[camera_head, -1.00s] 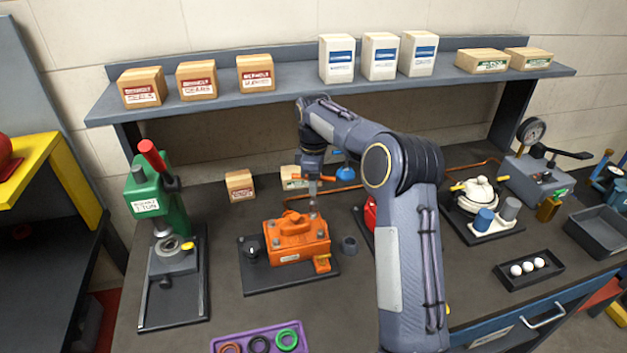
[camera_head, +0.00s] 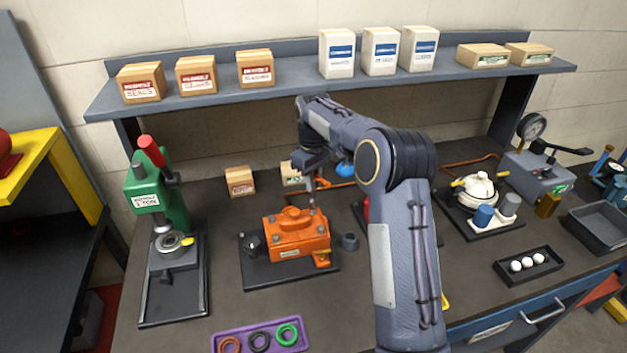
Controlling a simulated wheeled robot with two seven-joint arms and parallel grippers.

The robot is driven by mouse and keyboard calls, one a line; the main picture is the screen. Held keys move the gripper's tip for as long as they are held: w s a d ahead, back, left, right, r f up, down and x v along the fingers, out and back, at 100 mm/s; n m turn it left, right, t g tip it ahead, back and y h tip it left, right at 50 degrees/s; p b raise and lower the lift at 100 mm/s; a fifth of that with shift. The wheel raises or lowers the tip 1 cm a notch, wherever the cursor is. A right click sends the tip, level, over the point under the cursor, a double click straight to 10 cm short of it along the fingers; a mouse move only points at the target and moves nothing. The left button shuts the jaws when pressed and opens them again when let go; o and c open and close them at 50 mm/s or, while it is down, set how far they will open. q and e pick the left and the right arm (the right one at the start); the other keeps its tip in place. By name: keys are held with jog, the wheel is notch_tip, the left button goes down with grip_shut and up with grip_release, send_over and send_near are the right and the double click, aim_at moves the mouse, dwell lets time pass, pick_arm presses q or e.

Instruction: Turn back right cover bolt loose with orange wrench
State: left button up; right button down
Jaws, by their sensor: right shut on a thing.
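The orange motor housing (camera_head: 285,238) with its cover sits on a dark base plate (camera_head: 262,277) in the middle of the bench. My right gripper (camera_head: 311,182) is over the cover's back right corner, pointing down, and is shut on a tool. Orange parts of the wrench (camera_head: 338,184) show just right of the fingers, partly hidden by my arm. A thin grey shaft reaches down to the back right bolt area. The bolt itself is too small to make out, and I cannot tell whether the tool touches it. My left gripper is not in view.
A purple tray (camera_head: 240,346) with rings lies in front. A white pump (camera_head: 478,190) and a black tray (camera_head: 528,265) are at right. My right arm hides part of the bench.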

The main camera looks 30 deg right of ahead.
jog(key=shift+f, duration=0.1)
jog(key=shift+f+b, duration=0.65)
jog(key=shift+f, duration=0.4)
